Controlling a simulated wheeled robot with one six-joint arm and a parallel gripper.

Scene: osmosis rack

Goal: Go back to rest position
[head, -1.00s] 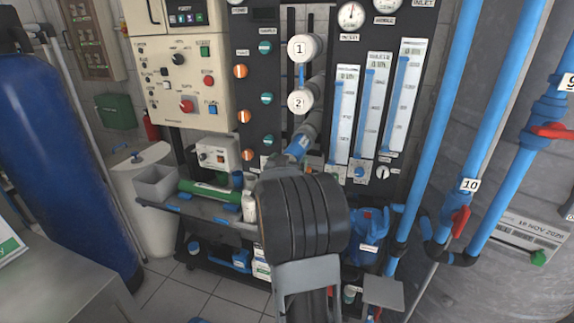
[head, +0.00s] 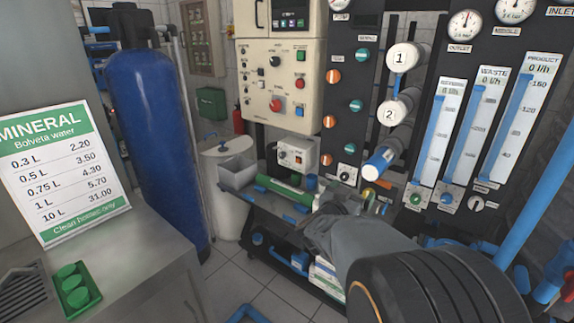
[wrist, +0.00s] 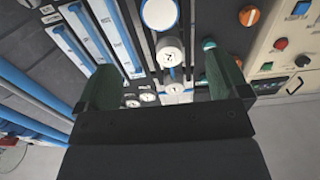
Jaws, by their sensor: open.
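My gripper (wrist: 162,92) shows in the wrist view with its two green-grey fingers wide apart. It is open, and nothing is between the fingers. Beyond it is the dark rack panel (wrist: 205,14), with white capped housings (wrist: 170,52) and blue-and-white flow meters (wrist: 88,38). In the head view my arm comes in from the bottom right, in front of the lower part of the rack panel (head: 345,95).
A beige control box (head: 283,80) stands left of the rack. A blue tank (head: 155,140) and a counter (head: 130,270) with a price sign (head: 62,170) and green tray (head: 75,290) are at left. Blue pipes (head: 540,190) are at right. Tiled floor (head: 225,290) shows between counter and rack.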

